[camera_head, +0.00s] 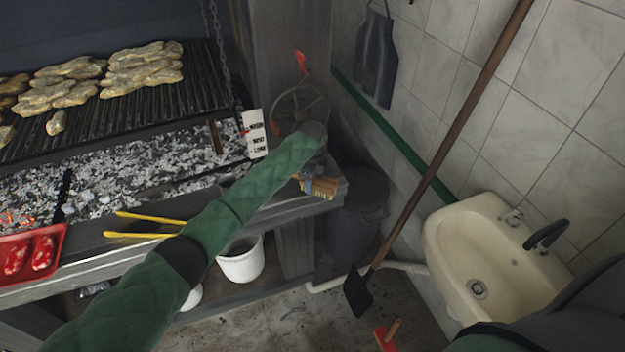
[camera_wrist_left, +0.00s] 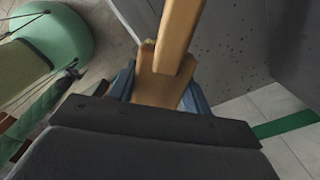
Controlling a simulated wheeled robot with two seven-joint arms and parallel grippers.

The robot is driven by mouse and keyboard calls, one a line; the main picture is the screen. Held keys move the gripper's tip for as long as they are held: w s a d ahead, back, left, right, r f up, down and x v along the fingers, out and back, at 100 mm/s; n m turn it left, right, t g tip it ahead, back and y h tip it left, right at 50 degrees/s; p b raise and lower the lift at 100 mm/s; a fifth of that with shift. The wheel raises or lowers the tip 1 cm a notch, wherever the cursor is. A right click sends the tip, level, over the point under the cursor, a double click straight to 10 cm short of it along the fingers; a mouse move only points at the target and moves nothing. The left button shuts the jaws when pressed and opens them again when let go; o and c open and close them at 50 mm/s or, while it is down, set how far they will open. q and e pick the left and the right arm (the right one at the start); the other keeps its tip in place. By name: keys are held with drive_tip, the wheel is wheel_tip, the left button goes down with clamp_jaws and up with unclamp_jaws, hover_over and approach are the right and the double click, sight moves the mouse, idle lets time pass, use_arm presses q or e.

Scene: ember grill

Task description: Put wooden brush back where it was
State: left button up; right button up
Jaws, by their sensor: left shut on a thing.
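The wooden brush (camera_head: 324,187) is in my left gripper (camera_head: 307,181), beside the right end of the grill counter. Its tan bristles face right in the head view. In the left wrist view the brush's wooden handle (camera_wrist_left: 178,40) rises between the blue fingers of my left gripper (camera_wrist_left: 163,88), which are shut on it. My wrist and sleeve hide part of the gripper in the head view. I cannot tell whether the brush touches the counter edge. My right gripper is not in view.
A grill (camera_head: 190,100) with food stands left, above ash and coals. Yellow tongs (camera_head: 150,217), a red tray (camera_head: 60,228) and a white bucket (camera_head: 243,265) are near its front. A dark bin (camera_head: 358,215), long-handled shovel (camera_head: 440,150) and sink (camera_head: 455,245) stand right.

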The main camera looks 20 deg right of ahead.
use_arm(q)
drive_tip(key=shift+f, duration=0.35)
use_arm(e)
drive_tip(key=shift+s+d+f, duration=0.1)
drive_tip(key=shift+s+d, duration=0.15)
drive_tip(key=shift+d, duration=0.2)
use_arm(q)
drive_tip(key=shift+f, duration=0.2)
drive_tip(key=shift+f+b, duration=0.1)
drive_tip(key=shift+b, duration=0.2)
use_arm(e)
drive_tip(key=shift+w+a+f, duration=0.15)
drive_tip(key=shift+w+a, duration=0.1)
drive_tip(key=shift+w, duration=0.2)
use_arm(q)
drive_tip(key=shift+f, duration=0.15)
drive_tip(key=o, duration=1.2)
drive_tip(key=shift+c, duration=0.2)
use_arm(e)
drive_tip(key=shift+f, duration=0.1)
